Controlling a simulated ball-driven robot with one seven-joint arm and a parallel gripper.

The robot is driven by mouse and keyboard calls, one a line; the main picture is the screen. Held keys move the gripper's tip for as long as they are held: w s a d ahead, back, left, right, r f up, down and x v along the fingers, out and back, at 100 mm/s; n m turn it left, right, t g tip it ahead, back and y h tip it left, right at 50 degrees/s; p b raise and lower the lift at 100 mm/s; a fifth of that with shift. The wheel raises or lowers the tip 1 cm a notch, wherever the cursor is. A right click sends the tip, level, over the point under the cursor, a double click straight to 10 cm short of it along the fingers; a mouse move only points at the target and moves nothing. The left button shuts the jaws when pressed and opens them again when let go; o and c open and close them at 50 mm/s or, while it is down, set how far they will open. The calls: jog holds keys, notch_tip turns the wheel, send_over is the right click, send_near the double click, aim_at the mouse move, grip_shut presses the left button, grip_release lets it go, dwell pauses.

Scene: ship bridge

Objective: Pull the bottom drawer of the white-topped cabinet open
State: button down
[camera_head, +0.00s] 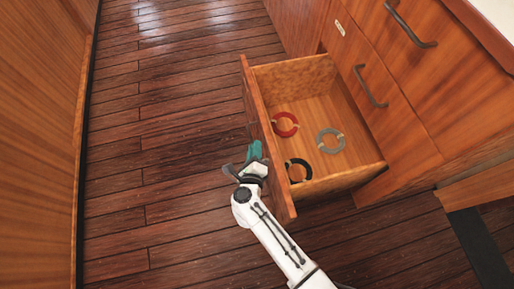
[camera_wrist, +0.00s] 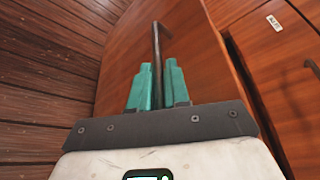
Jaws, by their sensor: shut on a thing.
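The bottom drawer (camera_head: 262,132) of the wooden cabinet (camera_head: 395,120) stands open, pulled well out over the floor in the head view. Its front panel also shows in the wrist view (camera_wrist: 205,75). My gripper (camera_head: 254,152) is at the outer face of the drawer front. In the wrist view, its teal fingers (camera_wrist: 158,80) are closed around the dark bar handle (camera_wrist: 157,45) of the drawer. The handle is hidden behind the gripper in the head view. A piece of the cabinet's white top (camera_head: 497,15) shows at the upper right.
Inside the drawer lie a red ring (camera_head: 285,124), a grey ring (camera_head: 330,140) and a black ring (camera_head: 298,170). Closed drawers with dark handles (camera_head: 371,88) are above. A wooden wall (camera_head: 40,130) stands at the left. The plank floor (camera_head: 165,150) between is clear.

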jog(key=shift+s+f, duration=0.1)
jog(key=shift+f, duration=0.05)
jog(key=c, duration=1.5)
grip_release()
jog(key=shift+o, duration=0.2)
jog(key=p+v, duration=0.3)
jog(key=v, duration=0.7)
jog(key=shift+s+r, duration=0.2)
jog(key=shift+s, duration=0.15)
